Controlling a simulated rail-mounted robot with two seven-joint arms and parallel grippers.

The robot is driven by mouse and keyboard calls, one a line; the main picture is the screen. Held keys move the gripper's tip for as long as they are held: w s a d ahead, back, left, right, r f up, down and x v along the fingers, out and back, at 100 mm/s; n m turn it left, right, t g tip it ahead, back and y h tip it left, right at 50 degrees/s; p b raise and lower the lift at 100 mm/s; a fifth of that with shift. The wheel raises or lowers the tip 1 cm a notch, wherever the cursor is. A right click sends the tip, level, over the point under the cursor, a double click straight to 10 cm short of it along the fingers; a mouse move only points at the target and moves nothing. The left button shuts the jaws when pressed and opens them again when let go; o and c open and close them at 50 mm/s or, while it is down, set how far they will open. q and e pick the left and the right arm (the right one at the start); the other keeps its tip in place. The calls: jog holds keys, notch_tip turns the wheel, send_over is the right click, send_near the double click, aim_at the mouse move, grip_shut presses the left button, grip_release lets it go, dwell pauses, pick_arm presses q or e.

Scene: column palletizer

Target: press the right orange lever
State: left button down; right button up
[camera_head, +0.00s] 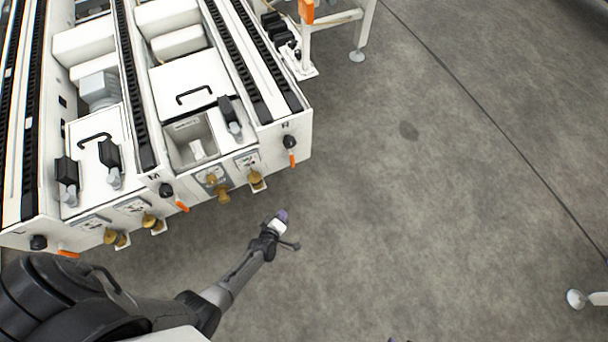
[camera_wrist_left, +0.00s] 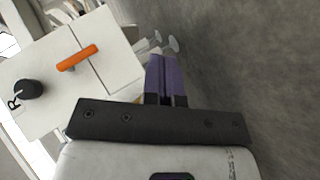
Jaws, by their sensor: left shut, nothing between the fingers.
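The right orange lever (camera_head: 292,160) hangs on the front face of the white machine at its right end, just below a black knob (camera_head: 289,141). In the left wrist view the orange lever (camera_wrist_left: 77,57) lies to the left of the fingers, beside a black knob (camera_wrist_left: 27,89) with a letter R. My left gripper (camera_head: 282,215) has purple fingertips and is shut and empty. In the head view it is below the lever, with a gap between them. The fingers (camera_wrist_left: 164,75) also show closed together in the wrist view, apart from the lever.
The white machine (camera_head: 225,165) fills the upper left. Two more orange levers, the middle one (camera_head: 182,206) and the left one (camera_head: 68,254), and several brass fittings (camera_head: 218,190) stick out of its front. Bare grey floor (camera_head: 420,200) lies to the right.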

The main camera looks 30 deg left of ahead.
pick_arm(q)
jog(key=a+r+n+t+y, duration=0.3)
jog(key=r+n+t+y, duration=0.1)
jog(key=r+n, duration=0.3)
jog(key=shift+w+a+n+y, duration=0.2)
jog(key=shift+n+y, duration=0.1)
jog(key=shift+y, duration=0.1)
jog(key=shift+w, duration=0.1)
jog(key=b, duration=0.6)
send_near(292, 162)
jog(key=shift+w+a+f, duration=2.1)
jog(key=shift+w+a, duration=0.2)
jog(key=shift+w, duration=0.75)
